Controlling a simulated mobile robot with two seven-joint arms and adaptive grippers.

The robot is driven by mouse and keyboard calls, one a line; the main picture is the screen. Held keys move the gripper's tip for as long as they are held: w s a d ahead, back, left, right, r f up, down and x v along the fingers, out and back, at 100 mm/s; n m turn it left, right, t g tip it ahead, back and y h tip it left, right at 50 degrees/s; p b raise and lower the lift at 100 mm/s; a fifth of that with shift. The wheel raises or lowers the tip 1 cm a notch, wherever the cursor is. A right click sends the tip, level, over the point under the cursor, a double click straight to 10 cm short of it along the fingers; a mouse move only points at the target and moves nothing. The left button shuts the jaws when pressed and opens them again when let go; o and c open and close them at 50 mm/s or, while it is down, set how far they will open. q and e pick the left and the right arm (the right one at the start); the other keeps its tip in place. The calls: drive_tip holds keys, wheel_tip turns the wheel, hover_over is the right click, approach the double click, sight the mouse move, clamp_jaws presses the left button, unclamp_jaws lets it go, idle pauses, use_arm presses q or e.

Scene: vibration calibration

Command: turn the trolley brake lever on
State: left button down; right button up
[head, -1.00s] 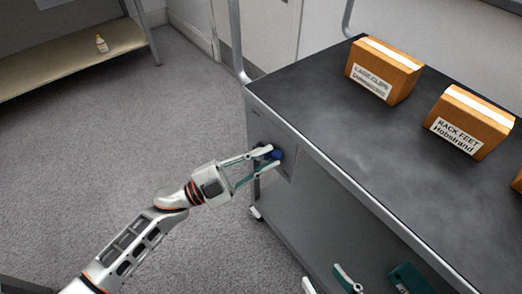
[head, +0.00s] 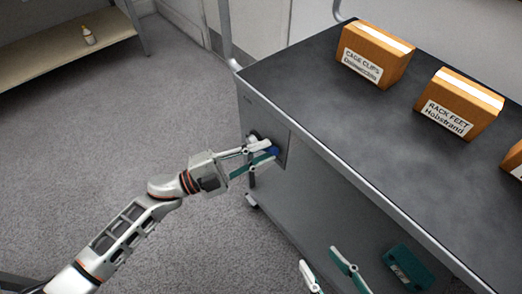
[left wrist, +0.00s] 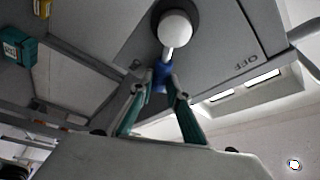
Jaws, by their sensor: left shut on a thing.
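The trolley brake lever has a blue grip (head: 273,150) on the end panel of the dark-topped trolley (head: 300,85). My left gripper (head: 266,150) is shut on this blue grip, its fingers on either side of it. In the left wrist view, the lever's round pale hub (left wrist: 175,27) and short stem lead to the blue grip (left wrist: 162,76) between my fingertips. An "OFF" label (left wrist: 253,62) is on the panel to the right; no "ON" label is visible. My right gripper (head: 319,257) is open and empty, low in front of the trolley's lower part.
Cardboard boxes labelled "CAGE CLIPS" (head: 374,55) and "RACK FEET" (head: 458,105) stand on the trolley top. A teal box (head: 409,268) is on its lower level. A shelf with a small bottle (head: 88,36) is far left. The grey floor left of the trolley is clear.

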use_arm(q)
drive_tip(key=c, duration=1.9)
unclamp_jaws()
drive_tip(key=v, duration=1.2)
